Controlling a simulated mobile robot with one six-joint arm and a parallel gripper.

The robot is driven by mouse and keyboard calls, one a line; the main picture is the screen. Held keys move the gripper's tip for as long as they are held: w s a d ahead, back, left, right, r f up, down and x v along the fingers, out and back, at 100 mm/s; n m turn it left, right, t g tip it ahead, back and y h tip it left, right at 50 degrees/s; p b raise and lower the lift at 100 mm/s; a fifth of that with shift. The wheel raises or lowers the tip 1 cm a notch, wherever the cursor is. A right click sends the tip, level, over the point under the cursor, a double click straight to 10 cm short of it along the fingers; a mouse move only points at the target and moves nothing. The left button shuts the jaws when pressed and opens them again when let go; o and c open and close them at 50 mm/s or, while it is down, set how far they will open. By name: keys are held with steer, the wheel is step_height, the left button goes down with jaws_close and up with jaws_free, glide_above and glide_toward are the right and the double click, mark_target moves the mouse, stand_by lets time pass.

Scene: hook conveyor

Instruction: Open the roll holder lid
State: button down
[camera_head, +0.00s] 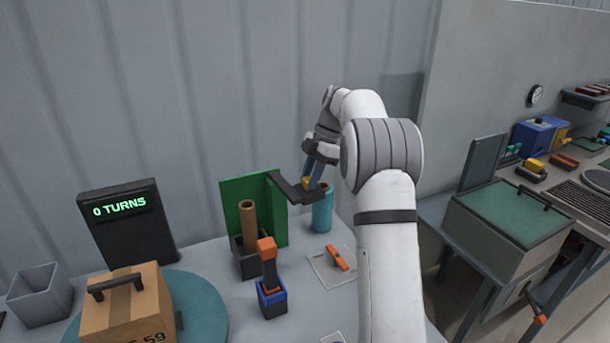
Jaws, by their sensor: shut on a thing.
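My gripper (309,183) is at the upper middle, at the end of my white arm. It is shut on a dark grey bar (287,187), which runs from the edge of an upright green panel (238,197) toward the right. Which part is the roll holder lid is not labelled; the green panel with this bar may be it. A brown roll (249,224) stands upright in a dark box (243,262) in front of the panel. A teal roll (322,212) stands below my gripper, its top partly behind the bar.
An orange-topped tool (266,250) stands in a blue-banded holder (272,301). An orange handle (338,258) sits on a pale plate. A cardboard box (128,308) rests on a teal turntable (205,312). A display (126,222) reads "0 TURNS". A grey bin (38,297) stands left.

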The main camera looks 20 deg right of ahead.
steer(key=shift+d, duration=0.1)
stand_by(0.3)
steer(key=c, duration=1.1)
jaws_free()
steer(key=v, duration=0.7)
steer(key=shift+w+d+r, duration=0.1)
steer(key=shift+d+r, duration=0.05)
steer(key=shift+r, duration=0.2)
